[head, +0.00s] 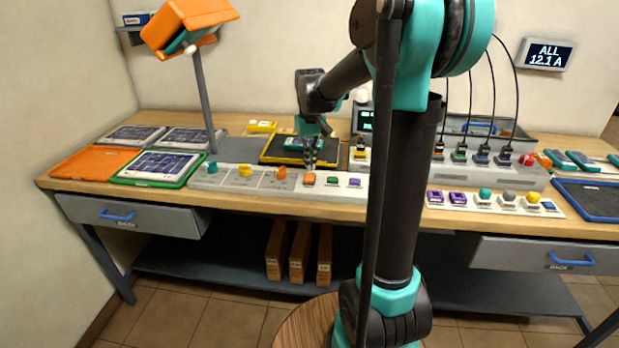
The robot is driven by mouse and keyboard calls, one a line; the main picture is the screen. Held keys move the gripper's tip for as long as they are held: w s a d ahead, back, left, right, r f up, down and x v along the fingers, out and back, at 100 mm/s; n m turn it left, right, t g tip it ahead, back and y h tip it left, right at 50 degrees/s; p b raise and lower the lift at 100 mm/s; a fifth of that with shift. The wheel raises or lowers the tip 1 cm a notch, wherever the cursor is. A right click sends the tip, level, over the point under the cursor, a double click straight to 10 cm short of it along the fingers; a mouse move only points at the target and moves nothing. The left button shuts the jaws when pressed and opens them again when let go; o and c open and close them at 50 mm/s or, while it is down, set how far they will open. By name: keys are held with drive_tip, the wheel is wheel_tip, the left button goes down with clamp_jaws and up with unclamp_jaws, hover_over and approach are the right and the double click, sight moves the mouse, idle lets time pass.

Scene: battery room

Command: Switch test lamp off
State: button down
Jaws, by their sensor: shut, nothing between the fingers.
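My gripper (310,167) is shut and points down just above and behind an orange switch (309,180) on the white control strip (231,181) at the bench's front. I cannot tell whether the fingertips touch the switch. A green switch (332,181) and a purple switch (355,182) sit to its right. Teal (212,167), yellow (245,170) and orange (281,173) knobs are to its left. An orange lamp-like head (189,24) stands on a grey post at the left. No label I can read names the test lamp, and I cannot tell if it is lit.
A yellow-rimmed black tray (275,150) lies behind my gripper. Panels (163,165) cover the bench's left. Right of my arm are a strip of coloured knobs (509,201), a charger with cables (510,173) and a blue-rimmed tray (590,200). A wall display (545,54) reads "ALL 12.1 A".

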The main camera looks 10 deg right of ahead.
sight(310, 175)
drive_tip(key=shift+r, duration=2.45)
drive_tip(key=shift+s, duration=0.1)
